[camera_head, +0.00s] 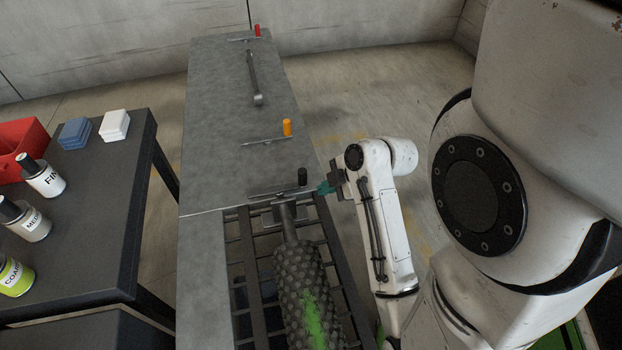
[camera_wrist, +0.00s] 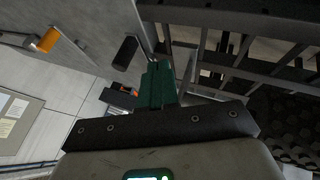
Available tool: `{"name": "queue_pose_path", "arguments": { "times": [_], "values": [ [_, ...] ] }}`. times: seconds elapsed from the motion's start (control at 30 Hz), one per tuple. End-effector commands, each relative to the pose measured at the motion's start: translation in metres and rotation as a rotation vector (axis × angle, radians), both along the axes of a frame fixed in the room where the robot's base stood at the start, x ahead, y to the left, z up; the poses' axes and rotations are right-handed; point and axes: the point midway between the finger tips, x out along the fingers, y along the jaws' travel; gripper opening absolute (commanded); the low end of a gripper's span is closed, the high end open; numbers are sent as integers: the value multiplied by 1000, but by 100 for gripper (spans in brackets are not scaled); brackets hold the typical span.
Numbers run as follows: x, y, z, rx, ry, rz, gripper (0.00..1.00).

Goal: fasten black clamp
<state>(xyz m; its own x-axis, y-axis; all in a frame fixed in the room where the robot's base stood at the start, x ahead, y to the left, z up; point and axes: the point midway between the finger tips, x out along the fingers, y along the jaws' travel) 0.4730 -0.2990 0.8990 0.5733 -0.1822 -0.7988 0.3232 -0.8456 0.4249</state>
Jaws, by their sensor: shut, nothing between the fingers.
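The black clamp (camera_head: 302,176) has a short upright black handle at the right edge of the grey bench, by the near metal bar. Its black handle also shows in the wrist view (camera_wrist: 125,53), left of my fingers. My gripper (camera_head: 324,187) has teal fingers, shut and empty, just right of and slightly below the black handle in the head view. In the wrist view my gripper (camera_wrist: 157,68) points past the bench edge, apart from the handle. A studded dark roller (camera_head: 305,290) with a green patch lies below the clamp, its shaft end under the metal bar.
An orange clamp (camera_head: 287,127) and a red clamp (camera_head: 257,30) stand farther along the bench (camera_head: 215,150), with a metal tool (camera_head: 254,80) between them. A dark side table (camera_head: 110,240) at left holds bottles, sponge-like blocks and a red bin (camera_head: 22,145).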

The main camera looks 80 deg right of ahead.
Motion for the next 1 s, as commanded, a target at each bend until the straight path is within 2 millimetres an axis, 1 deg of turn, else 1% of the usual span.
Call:
{"name": "queue_pose_path", "arguments": {
  "times": [0.03,0.17,0.3,0.5,1.0],
  "values": [
    [6,-1,-9,3,0,1,0],
    [20,-6,-28,2,1,0,0],
    [32,-25,-25,-3,0,-1,0],
    [41,-37,-27,-2,1,0,0],
    [44,-40,-28,-1,1,7,0]
  ]
}}
